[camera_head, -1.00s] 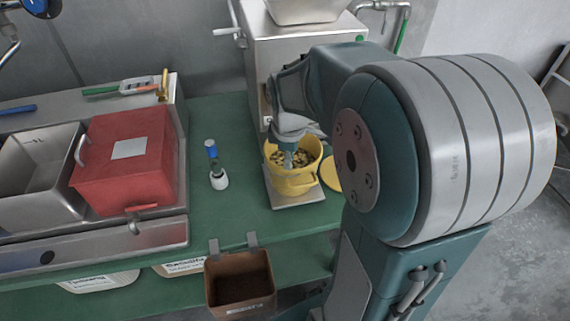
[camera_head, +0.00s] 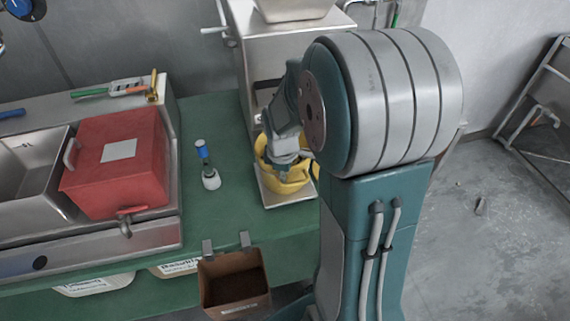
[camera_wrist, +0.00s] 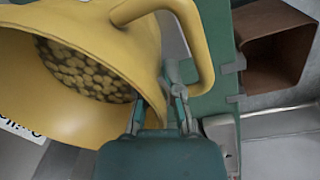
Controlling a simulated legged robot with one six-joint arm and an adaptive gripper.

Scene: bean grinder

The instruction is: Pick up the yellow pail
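The yellow pail (camera_head: 292,187) sits on a metal plate (camera_head: 270,197) at the front of the grinder, partly hidden by my arm. In the wrist view the pail (camera_wrist: 110,28) fills the upper left, with brown beans inside and its thick handle (camera_wrist: 205,60) arching to the right. My gripper (camera_wrist: 160,112) is at the pail's rim near the handle's lower end. Its two fingers stand apart, one over the pail's wall and one right of it, with the rim between them. I cannot tell whether they touch it. In the head view my gripper reaches down at the pail; its fingertips are hidden.
The grey grinder (camera_head: 285,50) stands behind the pail.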

